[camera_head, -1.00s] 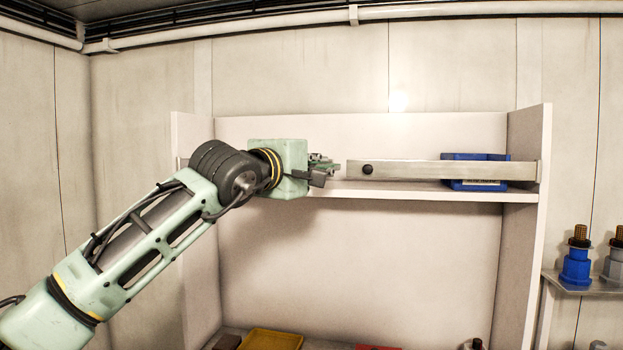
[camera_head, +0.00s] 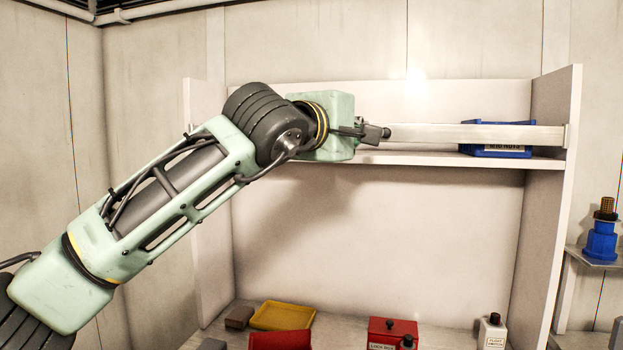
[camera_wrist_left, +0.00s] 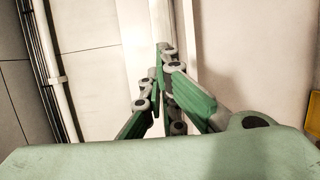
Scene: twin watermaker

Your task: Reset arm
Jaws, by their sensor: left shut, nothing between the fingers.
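My left arm reaches in from the left in the head view, in front of the white shelf unit (camera_head: 345,214). My left gripper (camera_head: 376,133) is at shelf-board height, at the left end of a flat metal bar (camera_head: 455,134). It hides that end, and I cannot tell whether they touch. In the left wrist view the gripper's green-padded fingers (camera_wrist_left: 163,50) meet at the tips, shut and empty. My right gripper is not in view.
A blue bin (camera_head: 496,151) sits on the shelf behind the bar. Below are a yellow tray (camera_head: 283,316), a red lock box (camera_head: 392,332) and a small white float-switch bottle (camera_head: 491,334). A blue fitting (camera_head: 600,242) stands on a side shelf at right.

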